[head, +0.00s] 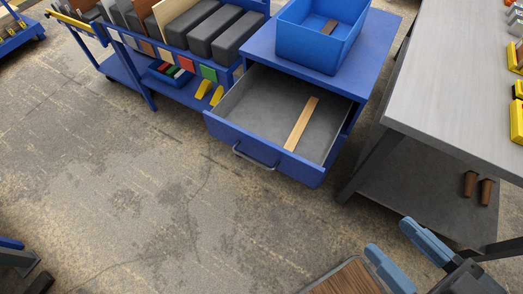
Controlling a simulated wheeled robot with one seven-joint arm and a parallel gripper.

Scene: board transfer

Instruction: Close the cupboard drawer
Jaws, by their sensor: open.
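The blue cupboard (381,33) stands at the upper middle of the head view. Its drawer (240,138) is pulled well out toward me, with a grey handle (254,157) on the blue front. A light wooden strip (301,124) lies inside on the grey drawer floor. My gripper (398,245) is at the lower right, with its two blue fingers apart and nothing seen between them. It is clear of the drawer, below and to the right of it in the picture.
A blue bin (322,38) sits on the cupboard top. A blue trolley (130,75) with grey blocks and boards stands to the left. A grey workbench (452,70) with a lower shelf stands to the right. The concrete floor (130,200) before the drawer is clear.

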